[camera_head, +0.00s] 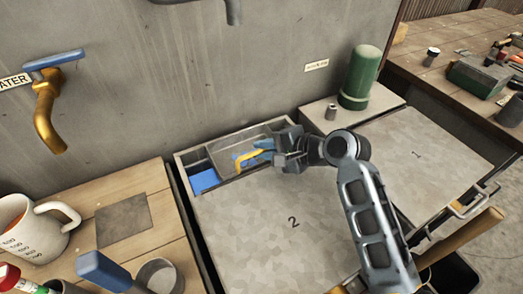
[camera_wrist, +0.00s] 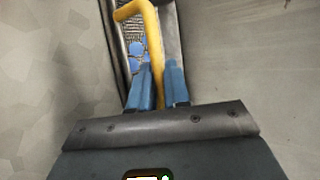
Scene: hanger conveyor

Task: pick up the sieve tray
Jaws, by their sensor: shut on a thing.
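The sieve tray (camera_head: 226,147) is a grey metal tray with a yellow handle (camera_head: 250,156). It is at the trough at the back of the bench in the head view; I cannot tell whether it rests there or is raised. In the wrist view its mesh (camera_wrist: 131,38) shows blue behind it, and the yellow handle (camera_wrist: 156,45) runs down between my fingertips. My gripper (camera_head: 266,147), with blue fingertips, is shut on this handle; the fingertips also show in the wrist view (camera_wrist: 160,82). My gripper hides part of the tray's right side.
The trough (camera_head: 183,160) has a blue area (camera_head: 204,181) at its left end. A green cylinder (camera_head: 361,77) and a small metal piece (camera_head: 331,112) stand to the right. A yellow tap (camera_head: 47,115) sticks out of the wall at left. The bench top marked 2 (camera_head: 250,225) is clear.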

